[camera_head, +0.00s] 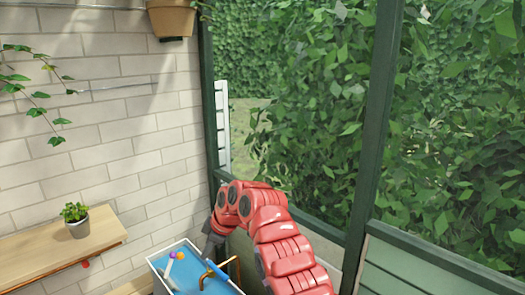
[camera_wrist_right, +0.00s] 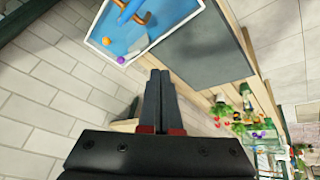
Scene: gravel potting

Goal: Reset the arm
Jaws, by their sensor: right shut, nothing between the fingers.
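My right arm, red and jointed, reaches up from the bottom of the head view and bends down to the left. Its dark gripper (camera_head: 210,248) hangs just over the back right side of a white-rimmed blue basin, partly hidden by the arm. In the right wrist view the two dark fingers (camera_wrist_right: 155,75) lie together, shut and empty. They point toward a wooden surface and touch nothing that I can see. My left gripper is in neither view.
The white-rimmed blue basin (camera_wrist_right: 92,39) holds a purple ball (camera_wrist_right: 120,60), an orange ball (camera_wrist_right: 106,41) and a blue tool (camera_wrist_right: 130,12). A potted plant (camera_head: 75,218) stands on a wooden shelf (camera_head: 30,252). A green window post (camera_head: 372,130) is right of my arm.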

